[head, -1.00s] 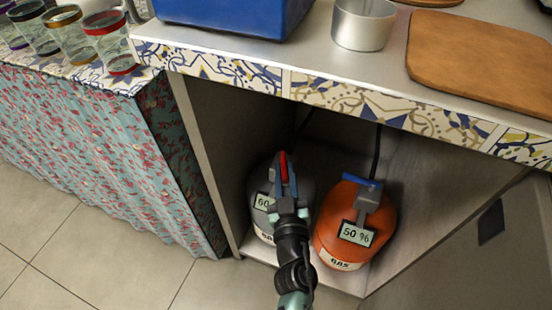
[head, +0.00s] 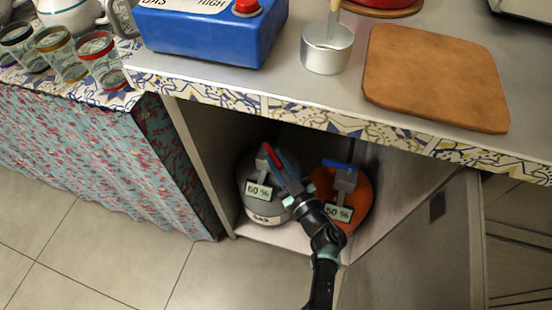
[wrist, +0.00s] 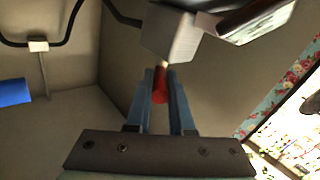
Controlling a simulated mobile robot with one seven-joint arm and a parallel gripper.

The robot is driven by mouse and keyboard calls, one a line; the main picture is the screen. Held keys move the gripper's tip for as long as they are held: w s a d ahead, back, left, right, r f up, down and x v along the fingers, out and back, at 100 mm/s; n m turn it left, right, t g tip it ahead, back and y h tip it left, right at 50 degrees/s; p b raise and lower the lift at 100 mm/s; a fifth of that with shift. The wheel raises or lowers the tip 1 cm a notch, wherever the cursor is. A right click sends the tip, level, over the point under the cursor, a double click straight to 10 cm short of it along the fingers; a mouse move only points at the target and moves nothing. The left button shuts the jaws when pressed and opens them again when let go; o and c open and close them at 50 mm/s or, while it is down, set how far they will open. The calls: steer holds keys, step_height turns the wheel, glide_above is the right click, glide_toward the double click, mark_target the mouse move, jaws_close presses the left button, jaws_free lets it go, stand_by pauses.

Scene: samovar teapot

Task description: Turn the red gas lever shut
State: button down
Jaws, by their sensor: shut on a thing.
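The red gas lever (head: 270,155) sits on top of the grey gas cylinder (head: 252,185), which has a 60 % display (head: 258,190). The lever slants in the head view, from upper left to lower right. My gripper (head: 283,168) reaches in from the lower right with its blue fingers at the lever. In the wrist view the red lever (wrist: 171,92) shows between the two fingers of my gripper (wrist: 168,85), below a pale valve block (wrist: 170,35). My gripper is shut on the lever. Part of the lever is hidden by the fingers.
An orange gas cylinder (head: 322,182) with a blue lever (head: 343,165) stands close on the right, partly behind my arm. Cabinet walls enclose both. The counter (head: 230,82) above holds a blue box (head: 205,35), a metal pot (head: 327,52) and a wooden board (head: 435,75).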

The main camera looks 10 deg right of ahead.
steer(key=shift+d, duration=0.1)
steer(key=c, duration=0.8)
jaws_free()
steer(key=p+v, duration=0.3)
steer(key=v, duration=0.3)
steer(key=shift+s+r, duration=0.15)
steer(key=shift+s, duration=0.15)
steer(key=shift+s+d, duration=0.15)
steer(key=shift+s, duration=0.35)
steer(key=shift+c, duration=0.2)
